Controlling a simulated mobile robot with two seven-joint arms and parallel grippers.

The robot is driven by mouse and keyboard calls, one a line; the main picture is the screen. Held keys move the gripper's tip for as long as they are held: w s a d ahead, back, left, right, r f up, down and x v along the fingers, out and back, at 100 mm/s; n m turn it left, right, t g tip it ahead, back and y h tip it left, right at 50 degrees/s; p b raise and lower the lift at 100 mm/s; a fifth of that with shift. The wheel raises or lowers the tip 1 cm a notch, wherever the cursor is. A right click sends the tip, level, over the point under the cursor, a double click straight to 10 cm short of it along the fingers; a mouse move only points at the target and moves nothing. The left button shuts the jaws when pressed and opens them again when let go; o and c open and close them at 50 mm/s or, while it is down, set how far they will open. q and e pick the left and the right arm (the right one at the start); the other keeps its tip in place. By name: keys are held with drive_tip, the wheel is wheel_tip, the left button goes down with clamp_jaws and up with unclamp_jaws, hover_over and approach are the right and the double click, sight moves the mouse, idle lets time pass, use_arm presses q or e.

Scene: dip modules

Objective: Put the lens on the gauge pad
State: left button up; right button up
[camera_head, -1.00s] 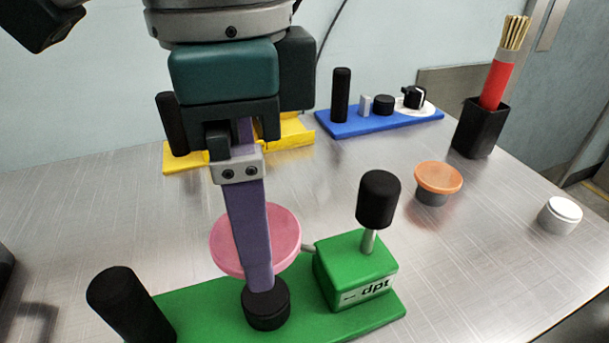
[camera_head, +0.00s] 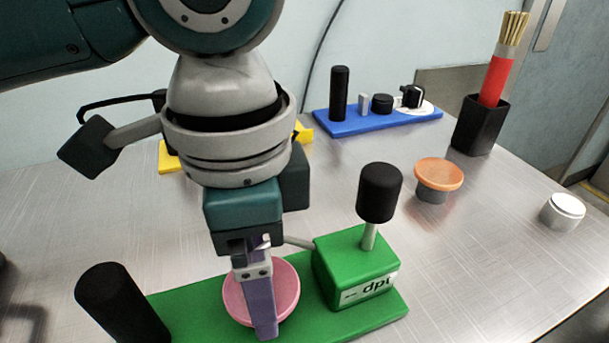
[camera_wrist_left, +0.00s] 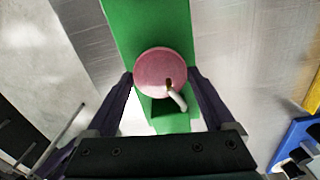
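The lens appears to be the pink disc (camera_head: 288,288), low over the green gauge base (camera_head: 195,306); it also shows in the left wrist view (camera_wrist_left: 160,73). My left gripper (camera_head: 266,328) points down with its purple fingers at opposite edges of the disc, and looks shut on it. In the left wrist view the fingertips (camera_wrist_left: 161,76) meet the disc's sides. The black round pad on the base is hidden behind the disc and finger, so I cannot tell whether the disc touches it. My right gripper is not in view.
A green "dpt" block (camera_head: 355,268) with a black-knobbed post (camera_head: 379,192) stands right of the disc. A black post (camera_head: 122,303) stands left. An orange-topped disc (camera_head: 438,174), white cap (camera_head: 562,211), black cup (camera_head: 473,125) and blue tray (camera_head: 345,126) lie farther off.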

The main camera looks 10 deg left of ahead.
use_arm(q)
drive_tip(key=shift+o, duration=0.7)
wheel_tip(320, 180, up, 12)
drive_tip(key=p, duration=0.2)
drive_tip(key=shift+r, duration=0.2)
